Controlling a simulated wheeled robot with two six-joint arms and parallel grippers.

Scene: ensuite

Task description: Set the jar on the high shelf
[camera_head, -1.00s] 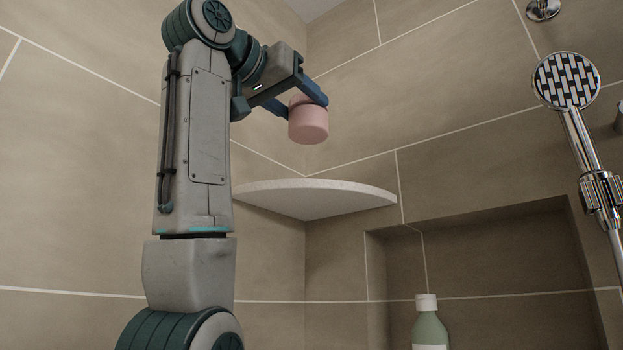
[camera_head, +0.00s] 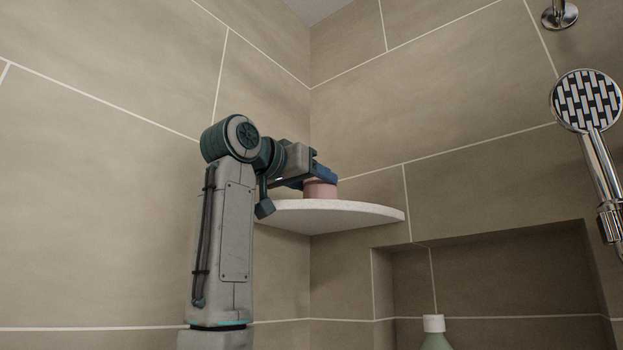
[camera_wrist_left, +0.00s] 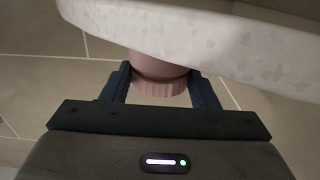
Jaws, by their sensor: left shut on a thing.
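The pink jar (camera_head: 320,189) is upright at the corner shelf, just above its front rim in the head view. My left gripper (camera_head: 317,178) is shut on the jar near its top, with blue fingers on either side. The high shelf (camera_head: 335,217) is a pale speckled slab in the tiled corner. In the left wrist view the jar's ribbed lid (camera_wrist_left: 159,88) sits between the fingers, and the speckled shelf (camera_wrist_left: 200,40) lies close against the jar. The jar's base is hidden by the shelf rim, so I cannot tell whether it touches. My right gripper is not in view.
Tiled walls meet behind the shelf. A shower head (camera_head: 587,100) hangs at the right. A recessed niche (camera_head: 500,270) below right holds a green bottle with a white cap (camera_head: 434,323). The visible shelf top right of the jar looks clear.

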